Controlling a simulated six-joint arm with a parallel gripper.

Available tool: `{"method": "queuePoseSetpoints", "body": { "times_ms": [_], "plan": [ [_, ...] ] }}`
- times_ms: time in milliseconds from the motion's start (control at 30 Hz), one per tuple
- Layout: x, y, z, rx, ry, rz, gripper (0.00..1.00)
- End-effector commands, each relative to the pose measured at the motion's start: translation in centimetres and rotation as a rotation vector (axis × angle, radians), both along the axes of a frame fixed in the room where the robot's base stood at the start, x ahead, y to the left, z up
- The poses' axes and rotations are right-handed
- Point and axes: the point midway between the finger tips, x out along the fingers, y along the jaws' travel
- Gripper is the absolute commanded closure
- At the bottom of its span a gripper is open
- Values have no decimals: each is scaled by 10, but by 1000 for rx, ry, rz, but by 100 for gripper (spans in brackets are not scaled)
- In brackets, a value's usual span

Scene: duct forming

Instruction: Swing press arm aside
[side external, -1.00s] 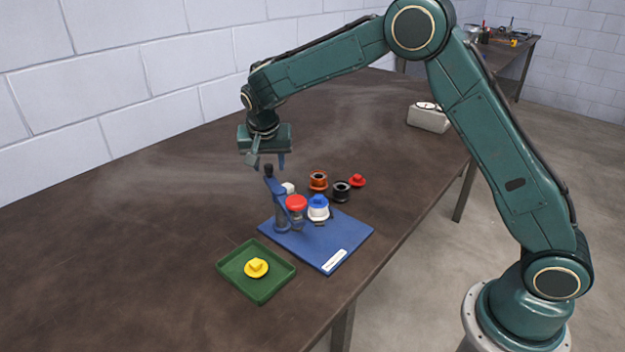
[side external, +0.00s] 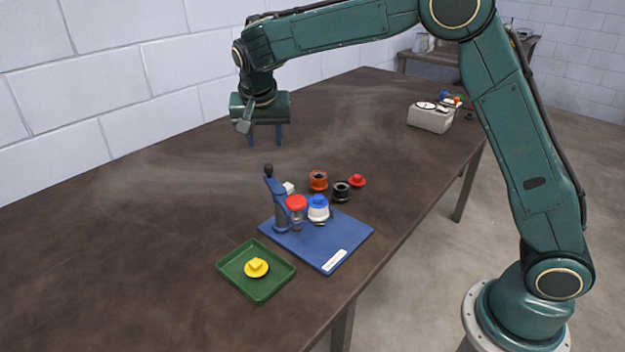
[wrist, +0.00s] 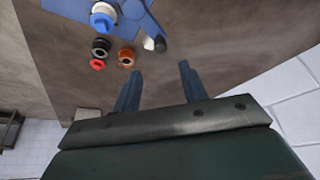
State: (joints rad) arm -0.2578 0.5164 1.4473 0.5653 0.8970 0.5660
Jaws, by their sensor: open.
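The press (side external: 280,212) stands on a blue base plate (side external: 335,243) on the table. Its blue arm (side external: 276,186) has a dark knob (side external: 268,168) at its upper end, and a red round head (side external: 296,202) sits beside the post. A white part with a blue top (side external: 318,207) stands on the plate to the right of the red head. My gripper (side external: 264,140) is open and empty, above and behind the press, with clear space between its fingers and the knob. In the wrist view, both fingers (wrist: 160,80) are apart with only table between them.
A green tray (side external: 233,277) holding a yellow part (side external: 256,267) is in front. An orange-brown ring part (side external: 318,180), a black one (side external: 341,190) and a red one (side external: 357,180) stand behind the plate. A white box (side external: 430,119) is farther back. The table's left side is clear.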

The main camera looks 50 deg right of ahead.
Motion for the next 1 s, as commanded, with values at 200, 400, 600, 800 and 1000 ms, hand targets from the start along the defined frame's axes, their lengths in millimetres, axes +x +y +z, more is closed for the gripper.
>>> {"method": "queuePoseSetpoints", "body": {
  "times_ms": [200, 400, 600, 800, 1000],
  "plan": [
    [-8, 9, 30, 0, -3, 1, 57],
    [-12, 13, 42, 0, -1, -1, 57],
    [-13, 13, 44, 0, 0, 0, 57],
    [-13, 13, 44, 0, 0, 0, 57],
    [-20, 9, 51, 1, -1, 18, 57]
  ]
}}
